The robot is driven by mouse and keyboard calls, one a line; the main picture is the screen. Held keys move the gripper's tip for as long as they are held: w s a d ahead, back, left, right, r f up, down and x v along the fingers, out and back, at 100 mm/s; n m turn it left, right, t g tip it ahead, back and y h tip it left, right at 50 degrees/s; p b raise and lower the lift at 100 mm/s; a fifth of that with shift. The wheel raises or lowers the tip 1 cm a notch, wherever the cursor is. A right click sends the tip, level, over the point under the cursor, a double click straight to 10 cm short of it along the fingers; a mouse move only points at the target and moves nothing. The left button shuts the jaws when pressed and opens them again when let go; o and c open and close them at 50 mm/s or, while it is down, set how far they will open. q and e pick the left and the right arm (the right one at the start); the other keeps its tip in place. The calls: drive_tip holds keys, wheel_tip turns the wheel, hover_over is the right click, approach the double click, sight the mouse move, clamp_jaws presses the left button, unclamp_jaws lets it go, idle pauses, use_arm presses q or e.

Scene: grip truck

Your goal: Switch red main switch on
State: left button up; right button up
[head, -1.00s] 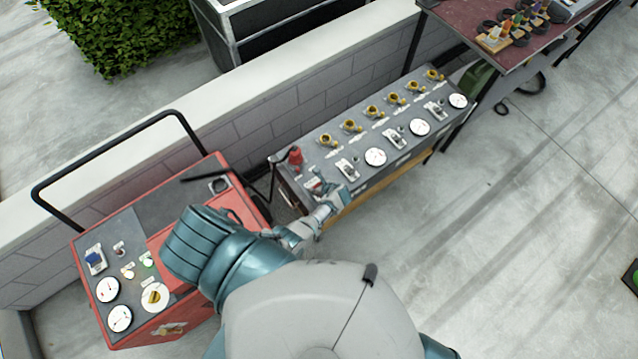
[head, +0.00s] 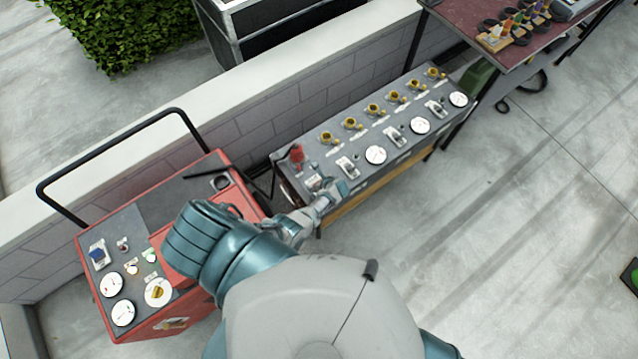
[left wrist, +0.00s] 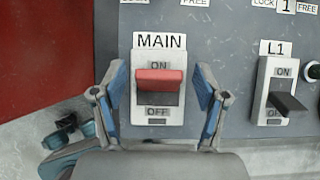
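The red main switch (left wrist: 160,78) is centred in the left wrist view, on a white plate under the label MAIN. Its red lever sits just below the ON mark, with a dark area between it and the OFF mark. My left gripper (left wrist: 162,88) is open, one blue-tipped finger on each side of the switch plate, apart from the lever. In the head view my left gripper (head: 332,190) is at the near left end of the grey control panel (head: 330,170), where it partly hides the switch. My right gripper is not in view.
The L1 switch (left wrist: 285,98) with a dark lever is right of the main switch. A red knob (head: 296,154) stands on the panel's left end. A red cart (head: 190,270) with gauges is at the left. A low wall (head: 290,110) runs behind the panel.

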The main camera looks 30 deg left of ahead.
use_arm(q)
drive_tip(key=v, duration=1.2)
idle(0.4)
